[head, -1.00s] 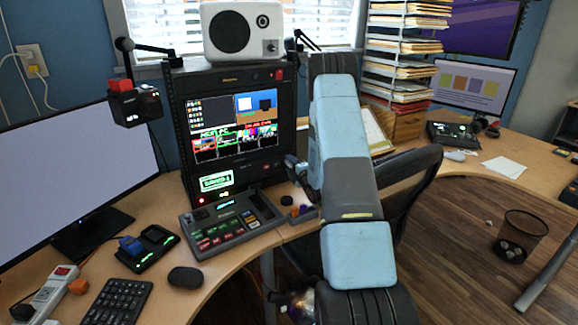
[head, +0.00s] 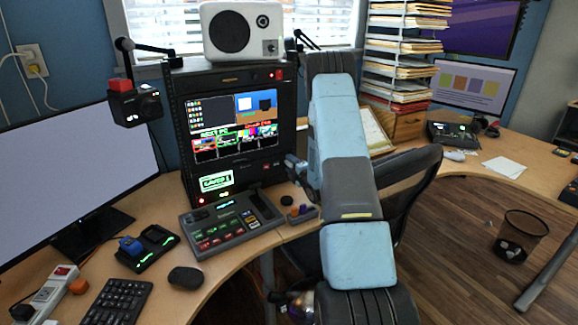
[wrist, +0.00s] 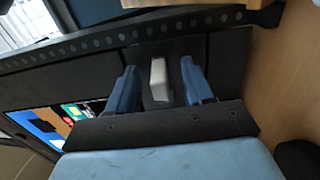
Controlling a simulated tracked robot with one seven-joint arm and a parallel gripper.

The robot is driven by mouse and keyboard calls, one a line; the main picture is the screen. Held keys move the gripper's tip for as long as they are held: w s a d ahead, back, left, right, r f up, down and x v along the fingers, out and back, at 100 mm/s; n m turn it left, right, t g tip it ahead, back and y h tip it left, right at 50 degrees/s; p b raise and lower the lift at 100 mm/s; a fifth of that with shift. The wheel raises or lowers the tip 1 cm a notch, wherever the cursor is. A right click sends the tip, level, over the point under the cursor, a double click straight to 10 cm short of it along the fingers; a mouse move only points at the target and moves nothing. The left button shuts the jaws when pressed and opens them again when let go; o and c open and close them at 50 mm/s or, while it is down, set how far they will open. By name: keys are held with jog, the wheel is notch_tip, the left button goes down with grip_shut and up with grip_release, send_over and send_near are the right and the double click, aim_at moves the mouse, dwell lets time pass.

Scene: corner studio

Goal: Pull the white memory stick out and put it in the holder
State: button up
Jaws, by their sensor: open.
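The white memory stick (wrist: 159,80) stands out from the dark front panel of the console in the wrist view. My gripper (wrist: 159,88) is open. Its two blue fingers are on either side of the stick, with a gap visible on each side. In the head view my blue and grey arm hides the stick and my fingers. A small grey tray (head: 302,217) with purple and orange pieces, which looks like the holder, sits on the desk right of the control panel.
The console (head: 187,140) stands at the back of the desk with a white speaker (head: 242,32) on top. A button panel (head: 222,228) lies before it. A black chair (head: 412,172) is right of my arm. Paper trays (head: 400,60) rise behind.

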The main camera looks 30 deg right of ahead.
jog(key=shift+c, duration=0.3)
grip_shut()
dwell(0.4)
jog(key=shift+s, duration=0.1)
jog(key=shift+s+d, duration=0.1)
jog(key=shift+s, duration=2.55)
jog(key=shift+s, duration=0.25)
